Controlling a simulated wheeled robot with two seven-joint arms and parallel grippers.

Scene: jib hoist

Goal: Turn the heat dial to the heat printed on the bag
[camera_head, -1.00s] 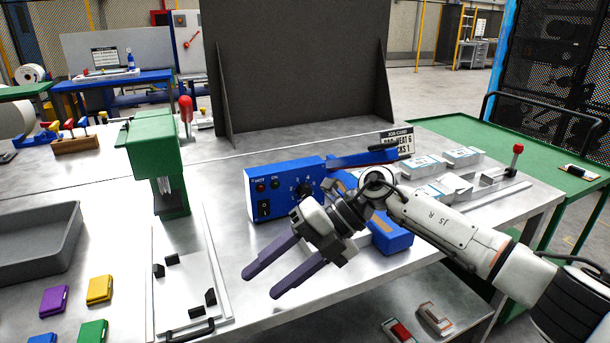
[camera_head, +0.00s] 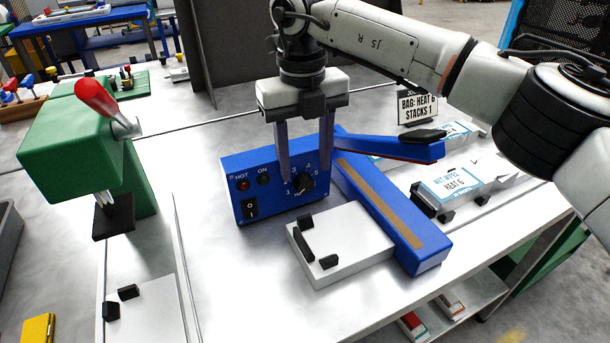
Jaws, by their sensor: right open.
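The black heat dial (camera_head: 304,184) is on the front of the blue sealer control box (camera_head: 262,205), with printed numbers around it, partly hidden. I cannot read where its pointer stands. My right gripper (camera_head: 305,172) points down with its two fingers apart, one on each side of the dial in the picture; nothing is between them but the dial. I cannot tell whether they touch it. A white and blue bag (camera_head: 452,187) at the right reads "HEAT 6". My left gripper is out of view.
The box has HOT and ON lamps and a black switch (camera_head: 250,208). The blue sealing bar (camera_head: 395,225) with its raised arm (camera_head: 390,146) is right of the box. A white block (camera_head: 340,250) stands in front. A green press (camera_head: 85,150) with a red handle stands left.

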